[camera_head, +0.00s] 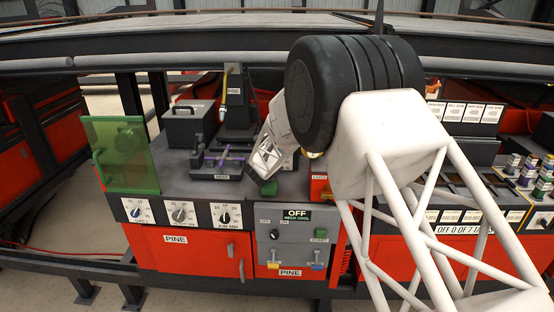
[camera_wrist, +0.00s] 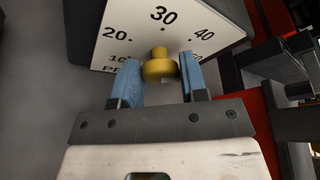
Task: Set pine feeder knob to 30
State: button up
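A yellow knob (camera_wrist: 160,69) sits on a white dial plate (camera_wrist: 125,27) in the wrist view. The plate reads 20, 30 and 40, with further numbers partly covered at both sides. The knob's narrow end points up, roughly toward 30. My gripper (camera_wrist: 159,66) has its two blue fingers on either side of the knob, close to it; firm contact cannot be told. The yellow knob is hidden there by my arm.
The pine cabinet (camera_head: 200,257) carries several white dials on its front, including a right-hand dial (camera_head: 226,216), and a grey control panel (camera_head: 290,250) reading OFF. A green see-through panel (camera_head: 120,150) stands at left. A dark post (camera_head: 238,100) rises behind my gripper.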

jog(key=c, duration=0.5)
jog(key=shift+o, duration=0.2)
jog(key=shift+a+f+n+t+h, duration=0.1)
jog(key=shift+n+t+h, duration=0.3)
jog(key=shift+n, duration=0.8)
jog(key=o, duration=0.9)
jog(key=shift+o, duration=0.2)
jog(key=shift+s, duration=0.1)
jog(key=shift+v, duration=3.8)
jog(key=shift+a, duration=0.1)
